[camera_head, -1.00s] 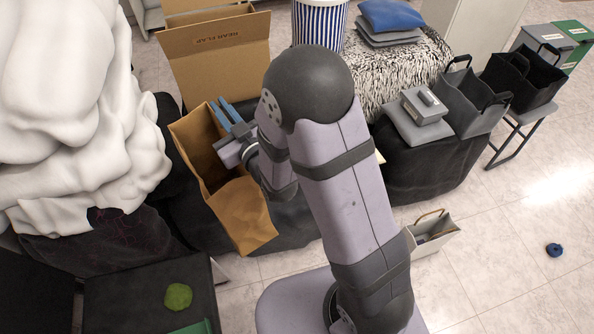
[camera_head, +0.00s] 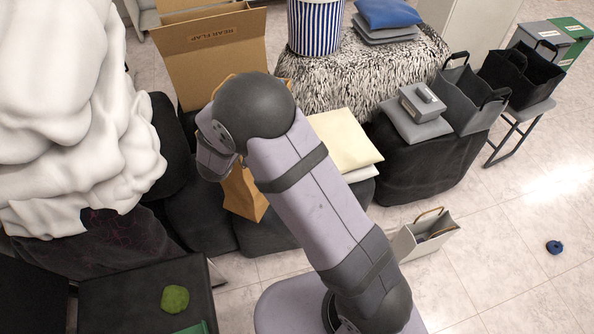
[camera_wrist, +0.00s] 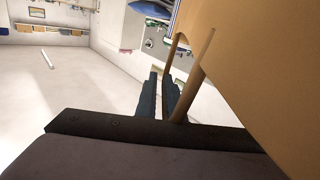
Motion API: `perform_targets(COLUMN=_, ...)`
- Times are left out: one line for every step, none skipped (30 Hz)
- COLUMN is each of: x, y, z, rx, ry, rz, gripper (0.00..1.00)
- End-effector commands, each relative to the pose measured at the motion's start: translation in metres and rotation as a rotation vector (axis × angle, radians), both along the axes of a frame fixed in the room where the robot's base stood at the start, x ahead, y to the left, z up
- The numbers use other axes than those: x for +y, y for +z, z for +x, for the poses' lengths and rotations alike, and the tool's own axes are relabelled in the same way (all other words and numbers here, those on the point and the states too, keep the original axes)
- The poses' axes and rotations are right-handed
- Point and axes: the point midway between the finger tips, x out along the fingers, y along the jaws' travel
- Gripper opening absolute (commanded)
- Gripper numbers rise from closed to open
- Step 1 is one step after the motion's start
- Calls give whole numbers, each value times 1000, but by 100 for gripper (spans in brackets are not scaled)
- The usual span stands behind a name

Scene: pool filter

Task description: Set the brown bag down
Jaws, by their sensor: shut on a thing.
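The brown paper bag (camera_head: 243,197) shows in the head view partly behind my arm's dark rounded joint, above the dark covered seats. In the wrist view its tan side (camera_wrist: 262,70) fills the right part of the picture, with a handle rising beside it. My gripper (camera_wrist: 160,93) shows in the wrist view as two blue-grey fingers, shut on the bag near its handle. In the head view the fingers are hidden behind my arm. I cannot tell whether the bag's bottom touches anything.
A cream cushion (camera_head: 343,140) lies right of my arm. An open cardboard box (camera_head: 212,58) stands behind. A large white draped heap (camera_head: 75,120) is at left. A small white bag (camera_head: 424,235) stands on the floor. A green lump (camera_head: 175,298) lies on a dark surface in front.

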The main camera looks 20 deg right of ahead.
Motion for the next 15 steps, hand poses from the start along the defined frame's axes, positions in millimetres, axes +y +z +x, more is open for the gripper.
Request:
perform_targets(x=-1, y=-3, z=-2, rx=-1, ry=-19, rz=1, gripper=0)
perform_targets(x=-1, y=-4, z=-3, rx=-3, ry=-29, rz=1, gripper=0)
perform_targets(x=-2, y=-5, z=-4, rx=-2, ry=-40, rz=2, gripper=0)
perform_targets(x=-2, y=-5, z=-5, rx=-3, ry=-46, rz=2, gripper=0)
perform_targets(x=-3, y=-6, z=-5, rx=-4, ry=-50, rz=2, gripper=0)
perform_targets(x=-3, y=-6, z=-6, rx=-4, ry=-54, rz=2, gripper=0)
perform_targets(x=-3, y=-6, z=-6, rx=-4, ry=-56, rz=2, gripper=0)
perform_targets(x=-3, y=-7, z=-6, rx=-4, ry=-57, rz=2, gripper=0)
perform_targets(x=-3, y=-8, z=-6, rx=-3, ry=-57, rz=1, gripper=0)
perform_targets(x=-3, y=-10, z=-6, rx=-2, ry=-57, rz=1, gripper=0)
perform_targets(x=-3, y=-12, z=-6, rx=-2, ry=-57, rz=0, gripper=0)
perform_targets(x=-3, y=-16, z=-6, rx=-1, ry=-57, rz=1, gripper=0)
perform_targets(x=-3, y=-20, z=-6, rx=-1, ry=-56, rz=1, gripper=0)
perform_targets(x=-3, y=-25, z=-6, rx=0, ry=-56, rz=0, gripper=0)
perform_targets(x=-3, y=-31, z=-6, rx=1, ry=-56, rz=-1, gripper=0)
